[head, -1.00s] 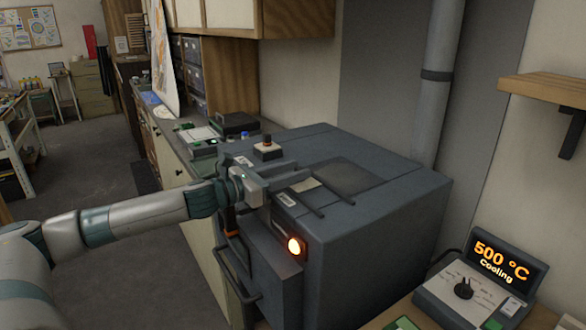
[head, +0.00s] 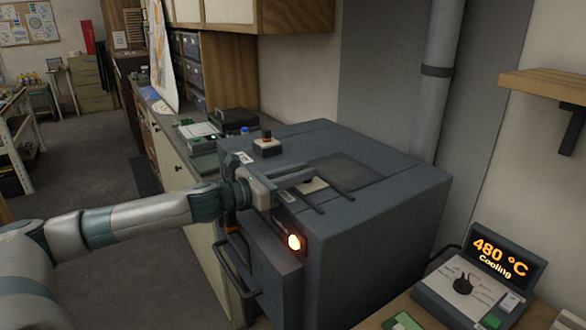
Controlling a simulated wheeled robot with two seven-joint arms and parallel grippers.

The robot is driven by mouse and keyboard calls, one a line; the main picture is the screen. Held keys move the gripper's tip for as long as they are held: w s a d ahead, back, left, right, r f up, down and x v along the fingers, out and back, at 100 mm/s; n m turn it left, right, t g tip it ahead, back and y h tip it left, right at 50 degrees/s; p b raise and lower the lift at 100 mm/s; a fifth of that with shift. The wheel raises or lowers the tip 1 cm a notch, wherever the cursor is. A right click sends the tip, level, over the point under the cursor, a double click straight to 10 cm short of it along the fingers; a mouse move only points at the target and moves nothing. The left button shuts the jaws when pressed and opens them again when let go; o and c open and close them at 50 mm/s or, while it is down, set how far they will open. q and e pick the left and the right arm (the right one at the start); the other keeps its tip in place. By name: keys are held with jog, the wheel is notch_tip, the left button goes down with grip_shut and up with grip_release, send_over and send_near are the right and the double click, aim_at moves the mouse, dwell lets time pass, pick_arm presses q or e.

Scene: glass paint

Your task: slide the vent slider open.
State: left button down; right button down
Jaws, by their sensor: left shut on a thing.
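The vent slider is on top of the grey kiln (head: 395,195), near its front edge, and is mostly hidden by my left gripper (head: 302,183). A small pale plate (head: 314,186) shows at the fingertips, between thin dark rails; I cannot tell whether it is part of the slider. My left gripper reaches over the kiln's front edge from the left and is shut on the slider. A white label (head: 245,158) shows on the top, left of the gripper. My right gripper is not in view.
A controller (head: 480,275) at the right reads 480 °C, Cooling. A wooden shelf (head: 548,88) is on the wall.

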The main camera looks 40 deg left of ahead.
aim_at(311, 196)
pick_arm(q)
jog(key=d, duration=0.1)
jog(key=s+d, duration=0.1)
jog(key=d, duration=0.1)
jog(key=s+d+p, duration=0.1)
jog(key=shift+d+r, duration=0.1)
jog(key=shift+d, duration=0.3)
jog(key=shift+a+f, duration=0.1)
jog(key=shift+f, duration=0.1)
jog(key=c, duration=1.6)
grip_release()
jog(key=shift+c, duration=0.2)
jog(key=shift+d+r, duration=0.1)
jog(key=shift+d, duration=0.1)
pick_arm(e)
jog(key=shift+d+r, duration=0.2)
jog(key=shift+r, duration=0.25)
pick_arm(q)
jog(key=shift+a, duration=0.2)
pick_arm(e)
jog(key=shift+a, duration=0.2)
